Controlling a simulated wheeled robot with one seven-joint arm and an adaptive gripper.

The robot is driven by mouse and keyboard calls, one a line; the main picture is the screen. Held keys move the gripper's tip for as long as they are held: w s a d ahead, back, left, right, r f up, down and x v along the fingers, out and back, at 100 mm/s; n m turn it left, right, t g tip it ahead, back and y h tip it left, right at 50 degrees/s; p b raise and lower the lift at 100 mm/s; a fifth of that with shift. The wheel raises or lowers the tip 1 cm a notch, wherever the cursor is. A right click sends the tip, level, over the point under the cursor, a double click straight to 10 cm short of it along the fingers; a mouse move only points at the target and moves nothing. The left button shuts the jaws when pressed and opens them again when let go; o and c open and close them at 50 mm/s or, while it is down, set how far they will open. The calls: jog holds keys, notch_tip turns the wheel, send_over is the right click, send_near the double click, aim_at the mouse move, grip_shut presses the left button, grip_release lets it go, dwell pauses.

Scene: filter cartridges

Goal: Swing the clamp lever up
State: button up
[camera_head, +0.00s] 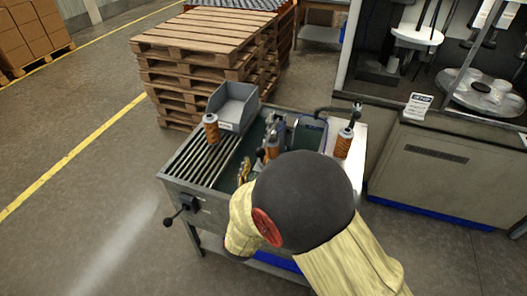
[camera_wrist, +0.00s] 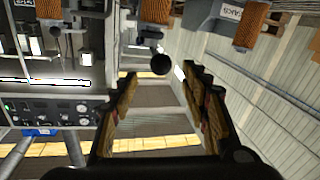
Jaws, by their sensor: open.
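The clamp (camera_head: 276,128) stands on the bench around the middle orange cartridge (camera_head: 272,149), partly hidden behind my arm in the head view. In the wrist view, which is upside down, a dark rod ends in a black ball knob (camera_wrist: 161,64) in front of the middle cartridge (camera_wrist: 155,10); it appears to be the clamp lever. My gripper (camera_wrist: 163,76) is open, with the knob lined up in the gap at its fingertips. I cannot tell whether the fingers touch it. In the head view my gripper (camera_head: 243,172) is mostly hidden by my wrist.
An orange cartridge (camera_head: 211,128) stands left by a grey bin (camera_head: 234,103); another (camera_head: 343,143) stands right. The bench (camera_head: 187,203) has a slatted left part and a black ball-ended handle (camera_head: 168,221) at its front. Pallets (camera_head: 190,45) and a machine (camera_head: 430,165) stand beyond.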

aim_at(259, 156)
jog(key=w, duration=0.2)
jog(key=w+b, duration=0.1)
jog(key=w, duration=0.1)
jog(key=w+d, duration=0.1)
jog(key=w, duration=0.2)
jog(key=shift+w+b, duration=0.1)
jog(key=shift+b, duration=0.25)
jog(key=shift+c, duration=0.3)
jog(key=c, duration=1.1)
grip_shut()
